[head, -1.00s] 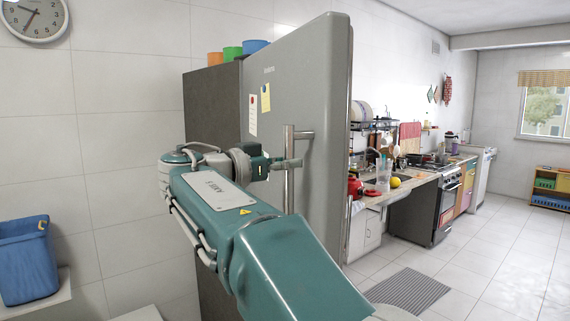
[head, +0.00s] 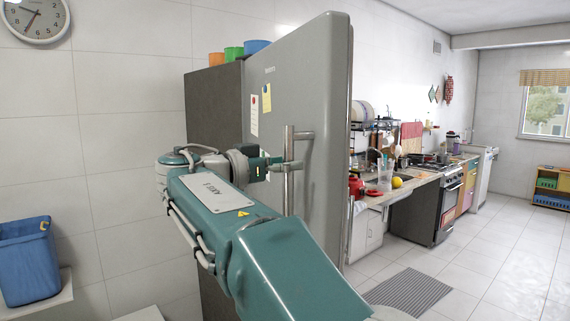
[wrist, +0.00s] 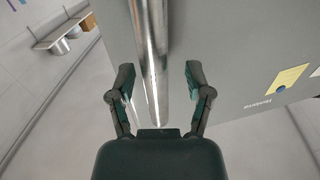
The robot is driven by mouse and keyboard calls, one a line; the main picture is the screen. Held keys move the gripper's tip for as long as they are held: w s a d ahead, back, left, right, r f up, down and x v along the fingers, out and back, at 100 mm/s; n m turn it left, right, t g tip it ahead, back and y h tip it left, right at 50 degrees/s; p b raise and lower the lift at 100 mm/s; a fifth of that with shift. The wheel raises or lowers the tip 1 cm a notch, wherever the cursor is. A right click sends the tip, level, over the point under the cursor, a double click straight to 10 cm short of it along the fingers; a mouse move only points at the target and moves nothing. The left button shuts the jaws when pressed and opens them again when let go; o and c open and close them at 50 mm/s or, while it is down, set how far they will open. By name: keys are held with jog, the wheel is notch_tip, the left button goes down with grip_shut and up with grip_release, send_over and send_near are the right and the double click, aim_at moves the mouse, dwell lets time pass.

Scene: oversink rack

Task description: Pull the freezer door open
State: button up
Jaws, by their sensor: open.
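In the wrist view the handle (wrist: 152,60) runs down between the two fingers. My gripper (head: 290,164) is at the upper part of the handle. In the wrist view my gripper (wrist: 160,85) is open, with one finger on each side of the handle and a gap on both sides.
Colored cups (head: 234,53) stand on top of the freezer. Paper notes (head: 254,115) hang on the door. A counter with a sink (head: 380,195) is to the right, with a grey mat (head: 408,291) on the floor before it. A blue bin (head: 27,260) stands at left.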

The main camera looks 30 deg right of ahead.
jog(key=s+a, duration=0.1)
jog(key=a, duration=1.1)
jog(key=shift+f, duration=0.15)
jog(key=s+d+f+n+t+y, duration=0.1)
jog(key=s+d+f+n+y, duration=0.2)
jog(key=s+f+n+y, duration=0.4)
jog(key=s+d+f+n+t+y, duration=0.1)
jog(key=s+d+f+n+y, duration=0.2)
jog(key=f, duration=0.6)
jog(key=s+a+f+n+t+y, duration=0.1)
jog(key=s+a+f+n+y, duration=0.2)
jog(key=f, duration=0.5)
jog(key=s+a+f+n+y, duration=0.3)
jog(key=s+a+f+y, duration=0.1)
jog(key=s+f, duration=0.4)
jog(key=shift+s+a+n+t+y, duration=0.2)
jog(key=shift+n+t+y, duration=0.2)
jog(key=shift+y, duration=0.1)
